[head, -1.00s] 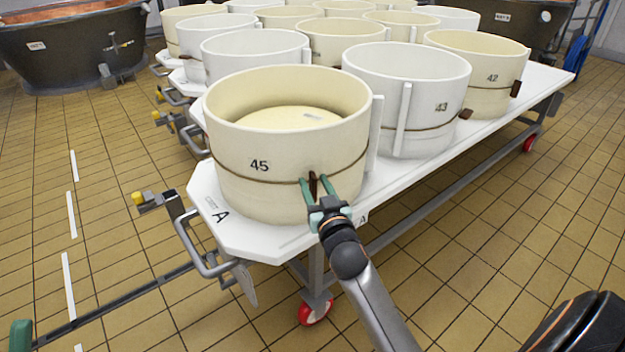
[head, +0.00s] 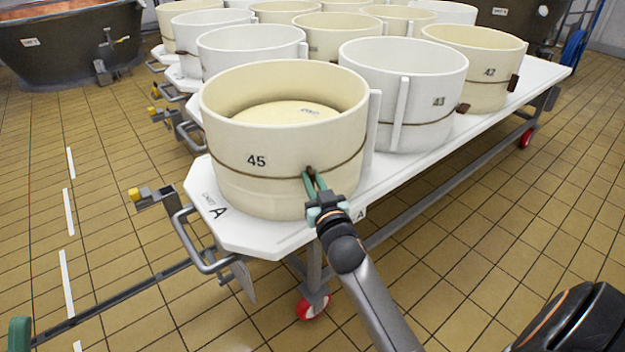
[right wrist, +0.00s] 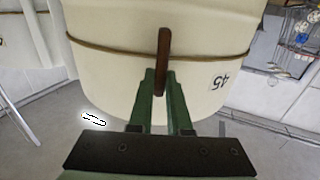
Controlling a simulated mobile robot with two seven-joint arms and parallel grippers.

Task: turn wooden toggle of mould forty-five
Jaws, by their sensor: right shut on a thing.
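Mould forty-five (head: 285,150) is a cream round tub near the front corner of a white table, with a brown cord around its wall. A small brown wooden toggle (head: 310,170) sits on the cord at its front right. In the right wrist view the toggle (right wrist: 163,50) runs upright across the cord, its lower part between the green fingers. My right gripper (head: 314,182) is shut on the toggle; its fingers also show in the right wrist view (right wrist: 164,85). The fingers hide part of the toggle. My left gripper is not in view.
White mould 43 (head: 375,75) and cream mould 42 (head: 470,60) stand beside it on the white table (head: 232,228), with several more behind. A metal latch handle (head: 195,245) juts from the table's front left. The tiled floor (head: 520,240) at the right is clear.

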